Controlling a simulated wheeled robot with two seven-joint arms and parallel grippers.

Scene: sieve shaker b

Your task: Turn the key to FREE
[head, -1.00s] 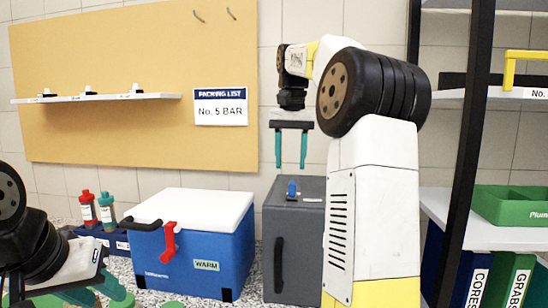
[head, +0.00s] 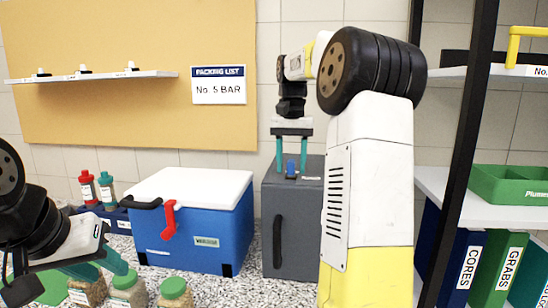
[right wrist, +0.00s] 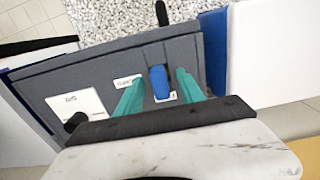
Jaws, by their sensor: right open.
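A blue key (head: 291,168) stands on the top of a grey box (head: 309,225). In the right wrist view the key (right wrist: 159,83) sits on the box top, with small white labels nearby. My right gripper (head: 291,164) is open above the box, its teal fingers pointing down on either side of the key. In the right wrist view a finger of the right gripper (right wrist: 160,92) shows on each side of the key, with gaps that look clear. The label lettering is too small to read. My left gripper (head: 98,266) is at the lower left, away from the box, its jaw opening unclear.
A blue cooler (head: 197,233) with a white lid and red latch stands left of the grey box. Jars (head: 128,290) with green lids stand in front. A shelf rack (head: 455,160) with a green tray (head: 512,184) and binders is at the right.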

